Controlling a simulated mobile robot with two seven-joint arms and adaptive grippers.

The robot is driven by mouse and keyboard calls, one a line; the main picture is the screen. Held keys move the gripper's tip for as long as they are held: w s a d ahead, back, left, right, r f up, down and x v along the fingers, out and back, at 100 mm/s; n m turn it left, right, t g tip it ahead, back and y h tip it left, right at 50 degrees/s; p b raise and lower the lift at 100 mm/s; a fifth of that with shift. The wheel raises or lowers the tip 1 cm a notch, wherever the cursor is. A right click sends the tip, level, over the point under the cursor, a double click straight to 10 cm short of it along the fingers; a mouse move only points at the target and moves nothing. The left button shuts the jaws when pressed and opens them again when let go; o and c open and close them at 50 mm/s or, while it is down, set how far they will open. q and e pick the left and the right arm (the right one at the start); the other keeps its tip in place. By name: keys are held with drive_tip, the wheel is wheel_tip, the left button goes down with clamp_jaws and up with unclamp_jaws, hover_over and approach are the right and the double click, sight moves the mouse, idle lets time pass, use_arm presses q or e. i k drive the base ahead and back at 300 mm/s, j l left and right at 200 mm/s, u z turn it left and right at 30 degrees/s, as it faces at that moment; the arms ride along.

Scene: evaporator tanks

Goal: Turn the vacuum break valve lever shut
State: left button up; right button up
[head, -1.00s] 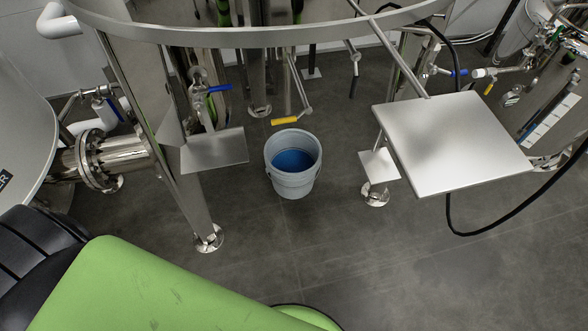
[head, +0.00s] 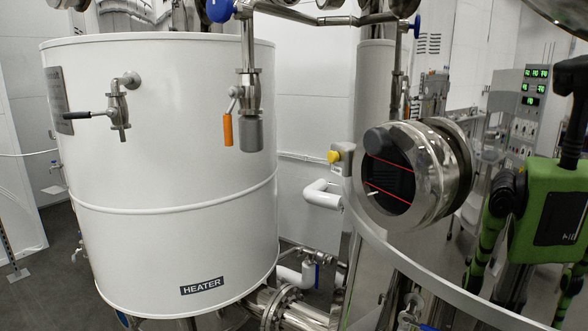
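A small valve with an orange lever (head: 227,130) hangs from the overhead steel pipe (head: 249,42), in front of the white heater tank. The lever points down, about in line with the vertical pipe. A grey cylinder (head: 249,134) sits at the pipe's lower end. No label names this valve, so I cannot confirm that it is the vacuum break valve. Another valve with a black lever (head: 78,115) is on the tank's left side; that lever lies level, pointing left. Neither gripper shows clearly, and nothing is seen touching either lever.
The white heater tank (head: 170,240) fills the left. A round sight glass (head: 390,178) projects at centre right. A yellow-topped fitting (head: 334,157) and white pipe (head: 323,194) are behind it.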

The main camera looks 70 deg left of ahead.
sight(234, 93)
drive_tip(key=k+j+u, duration=0.2)
drive_tip(key=j+u, duration=0.2)
drive_tip(key=u, duration=1.7)
drive_tip(key=j, duration=0.1)
